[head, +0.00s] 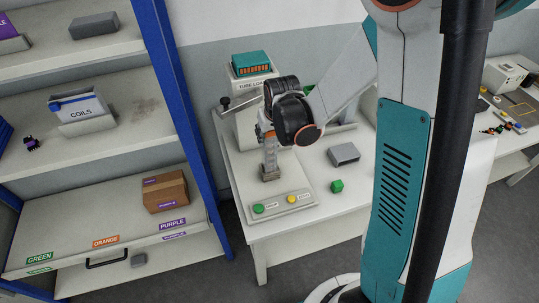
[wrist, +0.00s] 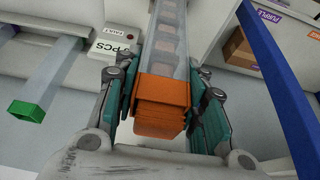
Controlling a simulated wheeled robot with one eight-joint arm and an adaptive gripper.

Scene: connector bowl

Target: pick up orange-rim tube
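The orange-rim tube (wrist: 165,55) is clear, with an orange collar (wrist: 162,95) at its near end and grey pieces inside. In the head view the tube (head: 270,155) stands upright, its lower end at a small dark foot on the white table. My gripper (wrist: 163,102) has one finger on each side of the orange collar, with its teal pads very close to it. I cannot tell whether both pads press on it. In the head view my gripper hides the tube's top.
A tube loader (head: 248,85) stands behind the tube. Green and yellow buttons (head: 258,208) sit on its front plate. A grey block (head: 344,154) and a green piece (head: 337,186) lie to the right. A blue-framed shelf (head: 185,110) stands at left.

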